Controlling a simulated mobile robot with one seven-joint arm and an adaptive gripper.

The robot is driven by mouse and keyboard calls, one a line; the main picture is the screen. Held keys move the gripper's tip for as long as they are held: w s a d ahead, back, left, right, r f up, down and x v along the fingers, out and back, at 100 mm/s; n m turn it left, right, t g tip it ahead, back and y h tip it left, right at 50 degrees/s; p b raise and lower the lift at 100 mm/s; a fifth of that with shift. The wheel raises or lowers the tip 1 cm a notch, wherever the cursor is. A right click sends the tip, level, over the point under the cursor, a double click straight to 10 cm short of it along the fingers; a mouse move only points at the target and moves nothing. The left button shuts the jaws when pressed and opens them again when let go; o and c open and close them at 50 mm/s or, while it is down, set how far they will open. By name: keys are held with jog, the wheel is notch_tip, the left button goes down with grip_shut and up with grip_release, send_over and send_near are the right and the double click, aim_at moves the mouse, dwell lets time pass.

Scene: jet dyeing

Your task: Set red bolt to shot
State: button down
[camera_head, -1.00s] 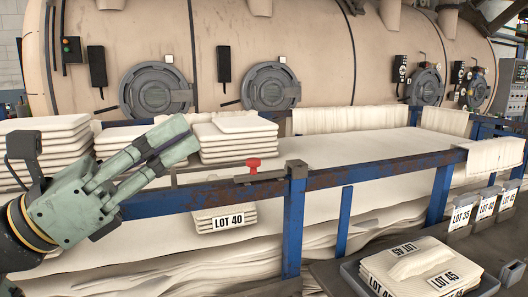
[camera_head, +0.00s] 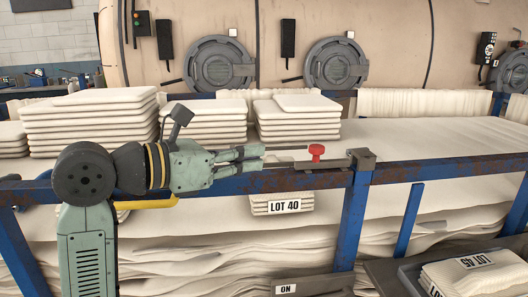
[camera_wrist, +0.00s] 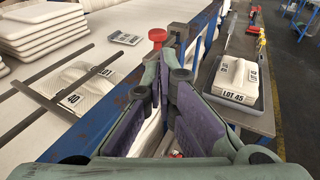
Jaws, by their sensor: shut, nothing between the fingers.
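The red bolt (camera_head: 316,152) is a red knob standing on a dark metal latch bar (camera_head: 300,163) along the top of the rusty blue rail. My gripper (camera_head: 258,160) is shut and empty just left of the knob, pointing right along the rail. A small gap seems to lie between the fingertips and the knob in the head view. In the wrist view the red knob (camera_wrist: 157,35) shows just beyond the fingertips (camera_wrist: 163,60). The base of the knob is partly hidden there by the fingers.
Stacks of folded cream cloth (camera_head: 90,122) stand behind the rail. A bundle tagged LOT 40 (camera_head: 283,205) sits below it. A tray with LOT 45 cloth (camera_wrist: 233,80) is to the right in the wrist view. Round machine doors (camera_head: 336,66) line the back.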

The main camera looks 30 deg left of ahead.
aim_at(313, 151)
jog(key=p+x, duration=0.4)
jog(key=x, duration=0.7)
jog(key=shift+w+d+r, duration=0.1)
jog(key=shift+r, duration=0.05)
jog(key=shift+w+d, duration=0.2)
jog(key=shift+w, duration=0.25)
jog(key=w+d, duration=0.1)
jog(key=d, duration=0.1)
jog(key=w+d+b, duration=0.1)
jog(key=d, duration=0.1)
jog(key=shift+w, duration=0.3)
jog(key=shift+s+a, duration=0.1)
jog(key=shift+a, duration=0.05)
